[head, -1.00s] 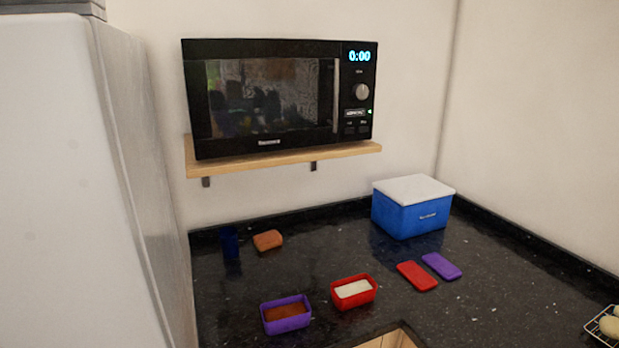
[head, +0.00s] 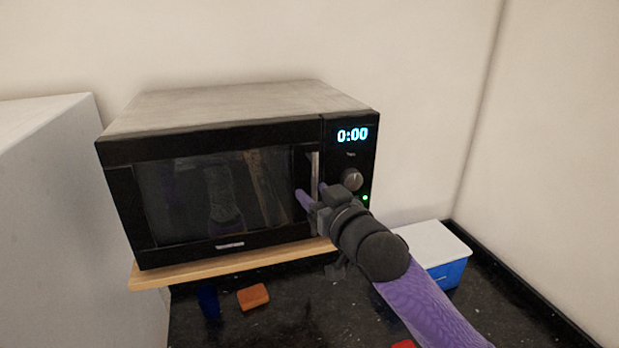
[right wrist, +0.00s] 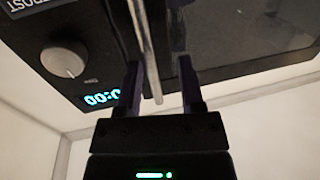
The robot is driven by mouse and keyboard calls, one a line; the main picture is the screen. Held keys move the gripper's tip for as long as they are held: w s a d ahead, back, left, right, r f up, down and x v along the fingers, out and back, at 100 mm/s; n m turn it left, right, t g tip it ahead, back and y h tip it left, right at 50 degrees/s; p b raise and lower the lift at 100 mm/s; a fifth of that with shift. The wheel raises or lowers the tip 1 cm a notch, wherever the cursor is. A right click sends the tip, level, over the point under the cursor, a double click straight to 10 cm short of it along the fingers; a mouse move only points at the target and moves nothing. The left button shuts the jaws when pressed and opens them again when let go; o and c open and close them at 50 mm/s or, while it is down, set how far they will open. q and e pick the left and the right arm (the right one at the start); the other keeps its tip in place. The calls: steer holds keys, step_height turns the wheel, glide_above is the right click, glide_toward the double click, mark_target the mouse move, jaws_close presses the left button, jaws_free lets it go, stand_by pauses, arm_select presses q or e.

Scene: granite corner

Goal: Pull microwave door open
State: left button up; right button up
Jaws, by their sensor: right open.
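The black microwave (head: 225,247) sits on a wooden shelf, and its door (head: 215,195) is closed. The silver vertical door handle (head: 315,174) is at the door's right edge, beside the control panel. My right gripper (head: 312,194) is at the handle, with its two purple fingers open. In the right wrist view, the handle (right wrist: 146,45) runs down between the open fingers (right wrist: 160,88), with a gap visible on both sides. The lower part of the handle is hidden by my gripper in the head view. My left gripper is not in view.
The wooden shelf (head: 150,277) is above a black granite counter (head: 285,318). A brown sponge-like block (head: 253,296), a dark blue cup (head: 208,301) and a blue cooler with a white lid (head: 433,244) stand there. A white cabinet or fridge (head: 60,220) is at left.

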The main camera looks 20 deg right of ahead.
steer(key=shift+x, duration=0.9)
steer(key=shift+w+d, duration=0.25)
steer(key=shift+d, duration=0.05)
steer(key=shift+w+d+f, duration=0.1)
steer(key=shift+w, duration=0.05)
steer(key=shift+c, duration=1.4)
jaws_close()
